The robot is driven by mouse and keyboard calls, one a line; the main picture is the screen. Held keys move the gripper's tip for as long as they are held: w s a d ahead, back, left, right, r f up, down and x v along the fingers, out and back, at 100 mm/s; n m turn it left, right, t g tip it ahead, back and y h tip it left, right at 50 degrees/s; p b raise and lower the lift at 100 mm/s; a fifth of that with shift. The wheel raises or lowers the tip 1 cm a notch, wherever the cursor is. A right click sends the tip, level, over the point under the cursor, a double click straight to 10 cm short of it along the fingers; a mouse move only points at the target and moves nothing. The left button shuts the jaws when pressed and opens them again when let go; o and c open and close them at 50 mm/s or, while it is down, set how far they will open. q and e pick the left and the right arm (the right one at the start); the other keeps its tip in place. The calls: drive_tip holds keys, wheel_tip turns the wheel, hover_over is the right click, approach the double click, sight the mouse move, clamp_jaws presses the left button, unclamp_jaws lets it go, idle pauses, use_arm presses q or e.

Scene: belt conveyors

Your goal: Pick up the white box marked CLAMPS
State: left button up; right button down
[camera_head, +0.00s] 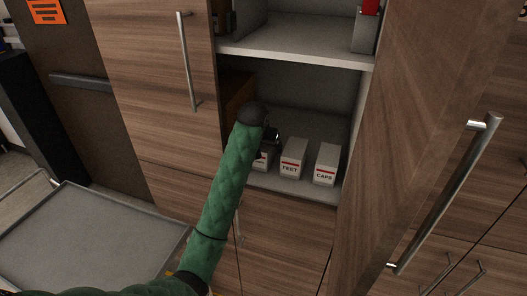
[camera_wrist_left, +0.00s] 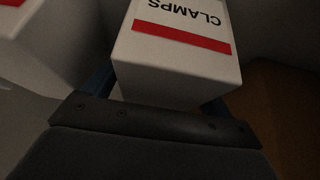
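The white box marked CLAMPS (camera_wrist_left: 185,45) fills the upper middle of the left wrist view, its lettering upside down above a red stripe. In the head view a white box (camera_head: 264,160) on the lower cabinet shelf is mostly hidden behind my left arm. My left gripper (camera_head: 273,136) is at that box, largely hidden by the wrist. In the left wrist view the dark bluish fingers of my left gripper (camera_wrist_left: 160,98) show at both sides of the CLAMPS box's near end. I cannot tell whether they touch it. My right gripper is not in view.
White boxes marked FEET (camera_head: 291,161) and CAPS (camera_head: 326,167) stand to the right on the same shelf (camera_head: 300,191). A brown box (camera_head: 237,92) is at the left. The open cabinet door (camera_head: 410,130) bounds the right side. A grey tray (camera_head: 85,240) is at lower left.

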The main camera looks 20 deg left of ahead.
use_arm(q)
drive_tip(key=c, duration=1.1)
